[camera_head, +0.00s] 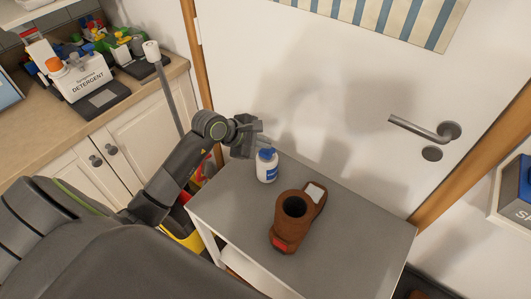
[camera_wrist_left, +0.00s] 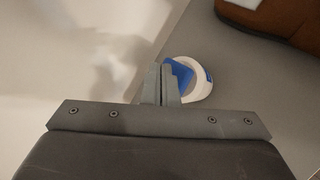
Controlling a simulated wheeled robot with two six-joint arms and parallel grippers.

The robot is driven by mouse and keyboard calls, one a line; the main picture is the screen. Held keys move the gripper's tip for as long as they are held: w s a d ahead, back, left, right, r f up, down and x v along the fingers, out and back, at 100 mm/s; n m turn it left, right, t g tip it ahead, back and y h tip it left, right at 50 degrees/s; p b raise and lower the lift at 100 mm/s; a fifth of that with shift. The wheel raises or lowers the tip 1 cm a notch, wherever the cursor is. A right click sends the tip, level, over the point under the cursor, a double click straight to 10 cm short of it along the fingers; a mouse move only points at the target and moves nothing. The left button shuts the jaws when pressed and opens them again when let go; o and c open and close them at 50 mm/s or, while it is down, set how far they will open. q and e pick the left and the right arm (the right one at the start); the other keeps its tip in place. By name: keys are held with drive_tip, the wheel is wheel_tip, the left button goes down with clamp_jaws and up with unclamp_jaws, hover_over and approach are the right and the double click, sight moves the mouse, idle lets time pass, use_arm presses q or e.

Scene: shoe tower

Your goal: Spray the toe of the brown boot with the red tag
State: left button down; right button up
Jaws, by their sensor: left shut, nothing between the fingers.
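The brown boot (camera_head: 288,225) stands on the grey table with a red tag (camera_head: 280,244) at its near end. Its toe points to the back right and bears a white patch (camera_head: 315,193). Part of the boot also shows in the left wrist view (camera_wrist_left: 285,22). A white spray bottle with a blue top (camera_head: 266,166) stands upright behind the boot. My left gripper (camera_head: 262,143) is shut and empty, right at the bottle's top. In the left wrist view the closed fingers (camera_wrist_left: 162,85) overlap the bottle (camera_wrist_left: 200,80); contact cannot be told. My right gripper is not in view.
The grey table (camera_head: 370,240) has free room right of the boot. A white door with a handle (camera_head: 425,128) stands behind it. On the left, a counter (camera_head: 130,100) holds a detergent box (camera_head: 80,78) and several small items. A grey pole (camera_head: 165,90) stands behind my left arm.

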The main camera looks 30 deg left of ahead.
sight(264, 151)
use_arm(q)
drive_tip(key=shift+f+b, duration=0.5)
drive_tip(key=shift+b, duration=0.1)
idle(0.7)
drive_tip(key=shift+r, duration=0.15)
drive_tip(key=shift+r+p, duration=0.55)
drive_tip(key=shift+r, duration=0.3)
wheel_tip(264, 151, up, 6)
drive_tip(key=p, duration=0.3)
idle(0.9)
